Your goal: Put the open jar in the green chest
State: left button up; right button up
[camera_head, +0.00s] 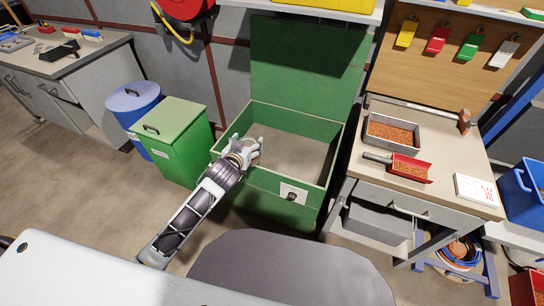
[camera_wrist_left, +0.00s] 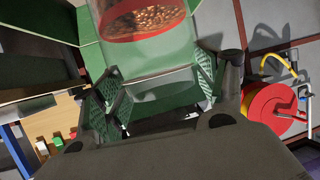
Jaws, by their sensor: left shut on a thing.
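The green chest (camera_head: 262,183) stands open in the head view, its lid (camera_head: 305,60) raised at the back and its inside mostly bare. My left gripper (camera_head: 246,150) is over the chest's left front part. In the left wrist view the fingers (camera_wrist_left: 160,88) are shut on a clear jar (camera_wrist_left: 165,80), which has copper-coloured granules and a red band toward its far end. In the head view the jar is mostly hidden by the gripper. My right gripper is not in view.
A closed green bin (camera_head: 180,145) and a blue drum (camera_head: 133,100) stand left of the chest. On the right, a workbench (camera_head: 440,190) holds a metal tray of granules (camera_head: 392,132) and a red scoop (camera_head: 405,168). A red hose reel (camera_head: 183,8) hangs on the wall.

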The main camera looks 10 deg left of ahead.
aim_at(288, 155)
jog(key=i+j, duration=0.2)
jog(key=i+j+z, duration=0.1)
jog(key=z, duration=0.2)
jog(key=i+j+z, duration=0.25)
jog(key=i+z, duration=0.25)
